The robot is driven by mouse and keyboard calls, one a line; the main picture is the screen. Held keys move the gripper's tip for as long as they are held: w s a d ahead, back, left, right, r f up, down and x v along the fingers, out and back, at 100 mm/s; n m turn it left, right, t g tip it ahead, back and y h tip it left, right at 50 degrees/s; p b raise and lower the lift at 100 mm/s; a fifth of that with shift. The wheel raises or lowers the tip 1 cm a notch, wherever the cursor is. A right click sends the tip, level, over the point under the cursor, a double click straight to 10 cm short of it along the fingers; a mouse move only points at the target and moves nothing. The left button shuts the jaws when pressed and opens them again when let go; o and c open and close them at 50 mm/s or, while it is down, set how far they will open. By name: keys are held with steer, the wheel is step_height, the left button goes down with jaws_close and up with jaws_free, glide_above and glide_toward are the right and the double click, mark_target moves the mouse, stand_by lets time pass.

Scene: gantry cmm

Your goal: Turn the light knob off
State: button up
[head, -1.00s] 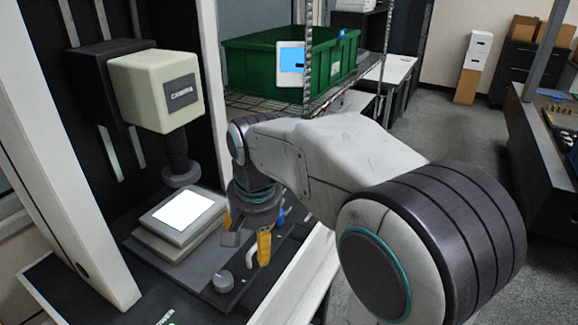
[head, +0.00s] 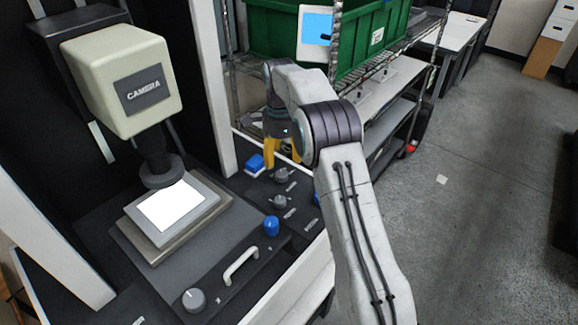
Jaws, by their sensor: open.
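Several round knobs show in the head view. Two small grey knobs, one farther back (head: 281,174) and one nearer (head: 279,201), sit on the dark control panel at the right of the machine. A larger grey knob (head: 193,299) with a pale pointer mark is at the machine's front, left of a white handle. The labels are too small to read, so I cannot tell which is the light knob. My gripper (head: 282,160), with yellow fingers, is open and empty above the panel's back part, behind the farther small knob. The lit white plate (head: 172,207) glows under the camera.
The beige camera head (head: 125,80) hangs over the plate. A wire shelf with a green bin (head: 275,30) is behind.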

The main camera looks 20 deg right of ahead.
mark_target(282, 174)
steer(key=shift+f, duration=3.55)
steer(key=c, duration=1.2)
steer(key=shift+n, duration=0.4)
steer(key=n, duration=0.3)
steer(key=shift+n, duration=0.4)
steer(key=shift+f+n, duration=0.1)
steer(key=shift+n, duration=2)
steer(key=shift+s, duration=0.1)
